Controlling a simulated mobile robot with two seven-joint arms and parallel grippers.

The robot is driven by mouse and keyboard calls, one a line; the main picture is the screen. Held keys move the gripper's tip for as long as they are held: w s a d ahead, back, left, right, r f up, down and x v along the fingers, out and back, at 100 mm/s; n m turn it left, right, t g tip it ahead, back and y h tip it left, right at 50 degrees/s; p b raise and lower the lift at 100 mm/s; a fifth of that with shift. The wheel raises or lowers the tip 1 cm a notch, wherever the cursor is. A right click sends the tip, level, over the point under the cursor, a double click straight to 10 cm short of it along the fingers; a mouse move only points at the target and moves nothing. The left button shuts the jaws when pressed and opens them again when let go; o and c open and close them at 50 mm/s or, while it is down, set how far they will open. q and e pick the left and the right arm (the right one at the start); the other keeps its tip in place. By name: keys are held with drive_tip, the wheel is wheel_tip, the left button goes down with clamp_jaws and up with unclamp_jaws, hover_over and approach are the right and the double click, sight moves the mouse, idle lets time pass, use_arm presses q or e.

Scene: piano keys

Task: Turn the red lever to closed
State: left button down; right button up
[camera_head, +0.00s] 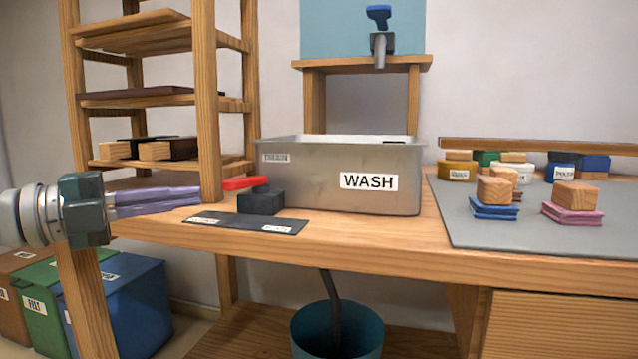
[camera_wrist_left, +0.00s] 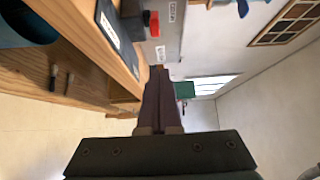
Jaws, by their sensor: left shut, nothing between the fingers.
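The red lever (camera_head: 245,183) sits on a dark block (camera_head: 261,201) and points left in the head view. The block stands at the back edge of a dark label plate (camera_head: 245,222) on the bench, beside the metal wash basin (camera_head: 330,180). The plate's labels are too small to read. My left gripper (camera_head: 196,197) is shut and empty, its fingers pointing right, a short way left of the lever and apart from it. In the left wrist view the lever (camera_wrist_left: 155,24) shows above the closed fingertips (camera_wrist_left: 159,72). My right gripper is out of view.
A wooden shelf rack (camera_head: 207,100) stands behind my left gripper. A grey mat (camera_head: 470,225) with wooden blocks on folded cloths lies to the right. A blue-handled tap (camera_head: 379,45) is above the basin. The bench front between plate and mat is clear.

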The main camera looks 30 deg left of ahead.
use_arm(q)
drive_tip(key=shift+v, duration=1.1)
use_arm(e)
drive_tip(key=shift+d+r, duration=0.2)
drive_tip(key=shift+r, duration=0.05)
use_arm(q)
drive_tip(key=shift+d+f, duration=0.1)
drive_tip(key=shift+f, duration=0.05)
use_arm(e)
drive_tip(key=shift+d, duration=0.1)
use_arm(q)
drive_tip(key=d+r+n+g+y+p, duration=0.1)
drive_tip(key=d+r+n+y+p, duration=0.2)
drive_tip(key=r+n+y+p, duration=1.4)
drive_tip(key=s+d+r+n+g+h+p, duration=0.1)
drive_tip(key=s+d+n+g+h+p, duration=0.1)
drive_tip(key=s+d+g+h+p, duration=0.55)
drive_tip(key=s+d+r+n+g+h+p, duration=0.2)
drive_tip(key=s+d+g+p, duration=0.2)
drive_tip(key=s+d+p, duration=0.7)
wheel_tip(320, 180, up, 37)
drive_tip(key=w+d+p, duration=0.1)
drive_tip(key=p, duration=3.9)
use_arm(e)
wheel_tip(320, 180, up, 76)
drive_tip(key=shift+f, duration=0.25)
